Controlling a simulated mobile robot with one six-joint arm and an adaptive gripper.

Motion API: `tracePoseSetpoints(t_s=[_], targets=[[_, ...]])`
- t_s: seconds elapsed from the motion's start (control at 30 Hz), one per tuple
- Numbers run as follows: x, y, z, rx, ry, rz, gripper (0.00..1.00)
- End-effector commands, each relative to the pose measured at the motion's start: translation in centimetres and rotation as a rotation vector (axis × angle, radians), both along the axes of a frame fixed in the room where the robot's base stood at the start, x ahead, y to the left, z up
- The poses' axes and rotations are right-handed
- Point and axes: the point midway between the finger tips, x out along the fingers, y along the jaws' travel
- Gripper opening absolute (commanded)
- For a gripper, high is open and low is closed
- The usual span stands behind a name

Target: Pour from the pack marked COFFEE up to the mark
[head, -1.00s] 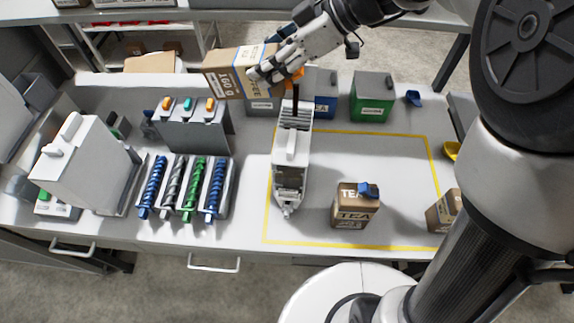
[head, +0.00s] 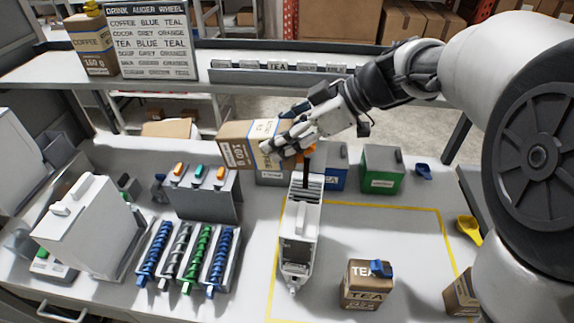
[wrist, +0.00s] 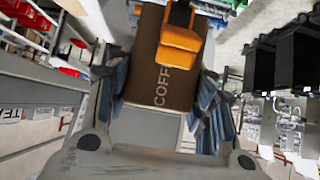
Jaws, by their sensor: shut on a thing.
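The brown COFFEE pack (head: 238,146) is held lying nearly on its side above the bench in the head view, its printed text turned. My gripper (head: 285,145) is shut on it. In the wrist view the pack (wrist: 160,75) is between the fingers, with an orange piece (wrist: 180,45) in front of it. In the head view the orange piece is at the pack's right end, close to a black upright part over the white dispenser (head: 300,235). The dispenser stands below and right of the pack. I cannot make out a fill mark or any flowing coffee.
A TEA pack (head: 366,290) with a blue clip stands right of the dispenser. Blue, grey and green augers (head: 188,258) lie at left. A green bin (head: 383,168) is behind. A sign (head: 150,42) and another COFFEE pack (head: 92,47) stand on the upper shelf.

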Motion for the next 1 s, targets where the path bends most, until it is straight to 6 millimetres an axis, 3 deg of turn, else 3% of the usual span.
tracePoseSetpoints(t_s=[1.0], targets=[[0.0,-0.11,-0.15,0.026,-0.004,0.0,0.11]])
